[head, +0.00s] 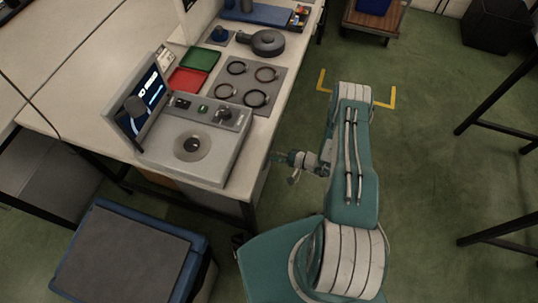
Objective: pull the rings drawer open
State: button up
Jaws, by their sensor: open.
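My gripper (282,157) is beside the right edge of the workbench, pointing left toward its side. Its fingers are small and dark in this view; it is open and nothing shows between them. The rings drawer cannot be made out; the bench side facing my gripper is mostly hidden under the tabletop's edge.
The workbench (58,98) carries a grey machine (208,163) with a screen, a red tray (187,79), a green tray (200,59) and a dark round tool (267,42). A blue bin (88,231) stands at front left.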

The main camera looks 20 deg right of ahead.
jog(key=shift+x, duration=1.1)
grip_shut()
jog(key=shift+d, duration=0.1)
jog(key=f+v, duration=0.2)
jog(key=v, duration=0.9)
jog(key=f+v, duration=0.2)
jog(key=v, duration=1)
jog(key=shift+s+d+f, duration=0.4)
jog(key=shift+s, duration=0.05)
jog(key=shift+c, duration=0.7)
grip_release()
jog(key=shift+o, duration=0.7)
jog(key=shift+w+d+r, duration=0.1)
